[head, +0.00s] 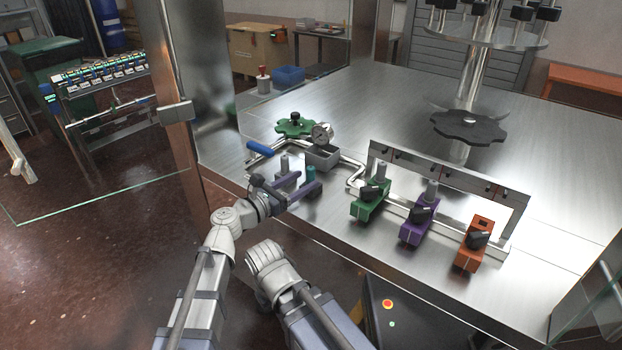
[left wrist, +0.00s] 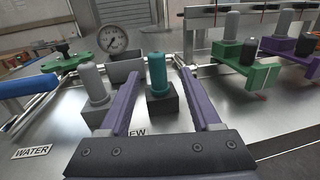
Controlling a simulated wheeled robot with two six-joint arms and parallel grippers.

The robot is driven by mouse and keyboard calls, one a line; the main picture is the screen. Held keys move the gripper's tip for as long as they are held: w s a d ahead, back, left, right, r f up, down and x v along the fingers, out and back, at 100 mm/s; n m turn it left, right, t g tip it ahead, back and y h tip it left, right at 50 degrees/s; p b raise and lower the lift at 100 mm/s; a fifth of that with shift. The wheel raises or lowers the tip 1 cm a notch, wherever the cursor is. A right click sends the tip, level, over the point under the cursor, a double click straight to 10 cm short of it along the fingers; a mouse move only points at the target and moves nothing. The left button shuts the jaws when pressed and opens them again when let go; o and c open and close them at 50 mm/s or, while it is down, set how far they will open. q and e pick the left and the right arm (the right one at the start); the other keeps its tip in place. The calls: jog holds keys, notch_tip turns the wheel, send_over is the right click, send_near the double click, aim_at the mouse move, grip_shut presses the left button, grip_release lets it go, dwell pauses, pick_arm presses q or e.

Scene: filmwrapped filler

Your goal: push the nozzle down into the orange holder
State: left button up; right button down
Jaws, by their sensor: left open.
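The orange holder (head: 468,258) is at the right end of the metal rack, with a black knob on it and no nozzle standing in it. A teal nozzle (left wrist: 157,72) stands upright in a dark block (left wrist: 162,104) beside a "NEW" label; it also shows in the head view (head: 311,172). My left gripper (head: 308,181) is open and low over the bench, its purple fingers on either side of the teal nozzle, with visible gaps. A grey nozzle (left wrist: 94,82) stands outside the left finger, by a "WATER" label. My right gripper is not seen.
Green (head: 369,206) and purple (head: 413,234) holders with grey nozzles stand along the rack. A pressure gauge (head: 322,134), grey box (head: 322,158), green handwheel (head: 295,126) and blue-handled pipe (head: 260,148) lie behind the gripper. A metal post (head: 205,80) rises at left.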

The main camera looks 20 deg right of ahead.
aim_at(308, 177)
pick_arm(q)
jog(key=x, duration=0.4)
jog(key=shift+w, duration=0.15)
jog(key=shift+a, duration=0.1)
grip_shut()
